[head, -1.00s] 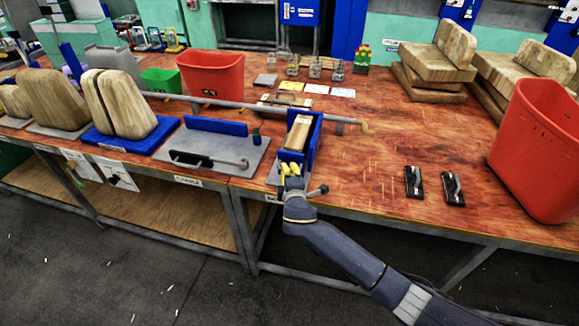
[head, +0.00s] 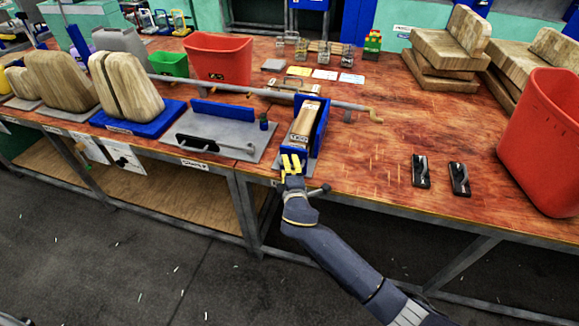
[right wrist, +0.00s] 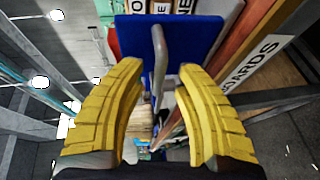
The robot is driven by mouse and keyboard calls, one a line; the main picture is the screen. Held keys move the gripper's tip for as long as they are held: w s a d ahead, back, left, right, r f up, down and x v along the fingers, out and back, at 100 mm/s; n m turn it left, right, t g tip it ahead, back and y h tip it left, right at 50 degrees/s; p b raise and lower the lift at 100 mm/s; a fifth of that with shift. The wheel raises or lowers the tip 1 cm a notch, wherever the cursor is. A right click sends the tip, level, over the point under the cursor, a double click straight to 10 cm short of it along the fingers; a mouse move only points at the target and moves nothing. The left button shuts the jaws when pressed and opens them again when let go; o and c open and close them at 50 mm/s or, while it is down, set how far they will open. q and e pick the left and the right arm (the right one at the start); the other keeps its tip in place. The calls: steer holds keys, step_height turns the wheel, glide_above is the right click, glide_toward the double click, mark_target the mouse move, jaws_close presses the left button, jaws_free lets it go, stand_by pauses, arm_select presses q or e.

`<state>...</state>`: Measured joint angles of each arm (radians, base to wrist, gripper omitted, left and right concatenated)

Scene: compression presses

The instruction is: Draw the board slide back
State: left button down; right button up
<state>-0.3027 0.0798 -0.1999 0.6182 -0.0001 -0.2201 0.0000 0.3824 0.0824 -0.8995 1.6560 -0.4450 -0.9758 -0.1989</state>
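The board slide is a blue tray (head: 322,125) on the table's front part, with wooden boards (head: 305,123) lying in it. In the right wrist view its blue front plate (right wrist: 195,35) carries a grey upright handle (right wrist: 159,62). My right gripper (head: 291,162) is at the slide's near end. In the right wrist view my right gripper (right wrist: 150,80) has its yellow fingers apart, one on each side of the handle, with gaps between fingers and handle. It is open and holds nothing. My left gripper is not in view.
A grey plate with a black handle (head: 205,145) lies left of the slide. A long grey bar (head: 270,92) runs behind it. Two small black handled pieces (head: 440,175) and a red bin (head: 545,140) stand right. The table between slide and black pieces is clear.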

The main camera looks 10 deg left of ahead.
steer(key=v, duration=1.2)
stand_by(0.5)
step_height(320, 180, down, 22)
steer(key=w+d+m+g, duration=0.2)
steer(key=m+g, duration=0.2)
steer(key=s+d+f+m+g, duration=0.1)
steer(key=s+d+f+m, duration=0.2)
steer(key=f, duration=0.4)
steer(key=s+d+f+m+g+h, duration=0.1)
steer(key=s+d+f, duration=0.35)
steer(key=f, duration=0.35)
steer(key=s+d+f+m+g, duration=0.2)
steer(key=s+d+f, duration=0.15)
steer(key=f, duration=0.35)
steer(key=s+d+f+m+g+h, duration=0.1)
steer(key=s+d+f+m+g, duration=0.1)
steer(key=s+d+f, duration=0.6)
steer(key=s+d+f+m+g+h, duration=0.1)
steer(key=s+d+f+m, duration=0.15)
steer(key=s+f, duration=0.6)
steer(key=s+d+f+g, duration=0.1)
steer(key=s+d, duration=0.2)
steer(key=s, duration=0.9)
steer(key=s+d+f+m+g, duration=0.1)
steer(key=s+d+g, duration=0.1)
steer(key=s, duration=1)
steer(key=shift+d+h, duration=0.3)
steer(key=shift+d, duration=0.45)
